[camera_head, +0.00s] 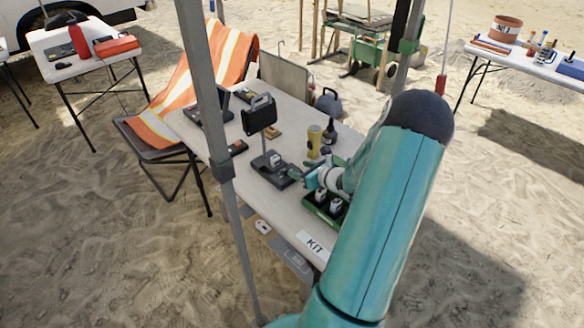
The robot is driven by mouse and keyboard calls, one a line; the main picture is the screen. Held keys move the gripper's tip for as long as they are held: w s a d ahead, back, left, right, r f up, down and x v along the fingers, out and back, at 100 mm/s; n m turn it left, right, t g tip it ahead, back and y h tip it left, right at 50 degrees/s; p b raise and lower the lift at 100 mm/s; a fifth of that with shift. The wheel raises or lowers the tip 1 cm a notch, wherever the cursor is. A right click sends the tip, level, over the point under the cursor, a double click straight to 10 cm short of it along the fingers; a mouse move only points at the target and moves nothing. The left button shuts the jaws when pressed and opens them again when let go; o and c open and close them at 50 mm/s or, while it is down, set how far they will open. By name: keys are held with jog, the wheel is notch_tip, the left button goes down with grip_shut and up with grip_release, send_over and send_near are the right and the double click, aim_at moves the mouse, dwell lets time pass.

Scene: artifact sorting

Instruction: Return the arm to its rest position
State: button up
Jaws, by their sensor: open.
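My arm (385,220), teal with a dark rounded elbow, rises from the bottom of the view and bends over the right side of the white table. My gripper (306,177) is small in the picture, low over the tabletop. It is open, with nothing seen between its fingers. Small white and dark items sit in the tray. My upper arm hides the tray's right side and part of the table.
The white table (215,155) holds a black case-like device (259,114), a yellow cylinder (314,141) and a dark bottle (330,133). A grey canopy pole (222,160) stands in front. An orange chair (200,75) is at left. Other tables stand at the back left and right.

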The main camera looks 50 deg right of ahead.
jog(key=shift+s+r, duration=0.25)
jog(key=shift+s, duration=0.35)
dwell(0.3)
